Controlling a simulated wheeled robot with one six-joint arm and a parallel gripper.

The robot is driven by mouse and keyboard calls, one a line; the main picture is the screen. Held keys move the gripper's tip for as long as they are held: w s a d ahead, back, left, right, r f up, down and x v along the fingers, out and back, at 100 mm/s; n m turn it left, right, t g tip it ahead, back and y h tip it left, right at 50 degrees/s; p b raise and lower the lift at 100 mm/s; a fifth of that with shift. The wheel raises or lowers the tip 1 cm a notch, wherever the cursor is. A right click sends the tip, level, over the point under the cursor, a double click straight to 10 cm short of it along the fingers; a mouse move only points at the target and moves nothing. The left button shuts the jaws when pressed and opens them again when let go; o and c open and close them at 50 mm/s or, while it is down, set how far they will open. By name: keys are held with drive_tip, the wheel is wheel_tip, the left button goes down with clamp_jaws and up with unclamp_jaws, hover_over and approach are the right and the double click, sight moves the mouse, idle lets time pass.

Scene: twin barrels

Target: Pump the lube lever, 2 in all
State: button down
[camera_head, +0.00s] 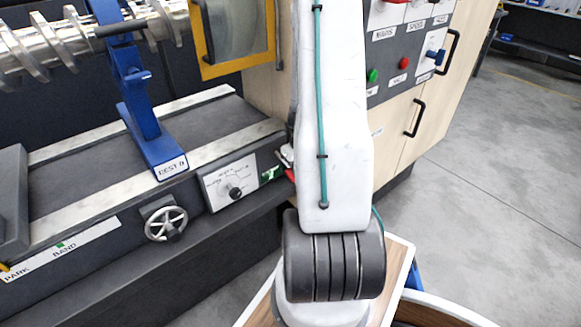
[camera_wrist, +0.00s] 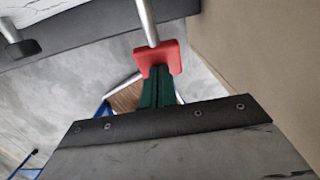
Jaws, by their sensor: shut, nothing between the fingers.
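The lube lever appears in the wrist view as a silver rod (camera_wrist: 148,22) with a red end piece (camera_wrist: 160,58). My gripper (camera_wrist: 158,88) shows there with its green fingers shut and empty. The fingertips appear at the lower edge of the red piece; I cannot tell whether they touch it. My white arm (camera_head: 333,110) covers most of that spot and hides my gripper.
The machine bed (camera_head: 150,150) with a blue rest (camera_head: 150,140), handwheel (camera_head: 166,223) and dial (camera_head: 235,192) is at left. A tan cabinet (camera_head: 400,130) with switches stands at right. A dark-tipped rod (camera_wrist: 22,48) shows in the wrist view. Grey floor is clear at right.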

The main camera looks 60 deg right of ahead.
drive_tip(key=shift+s+a+f, duration=0.1)
drive_tip(key=shift+a+f, duration=0.05)
drive_tip(key=shift+f, duration=0.2)
drive_tip(key=shift+r, duration=0.25)
drive_tip(key=s+a+r, duration=0.1)
drive_tip(key=s+r, duration=0.4)
drive_tip(key=r, duration=0.8)
drive_tip(key=shift+a, duration=0.1)
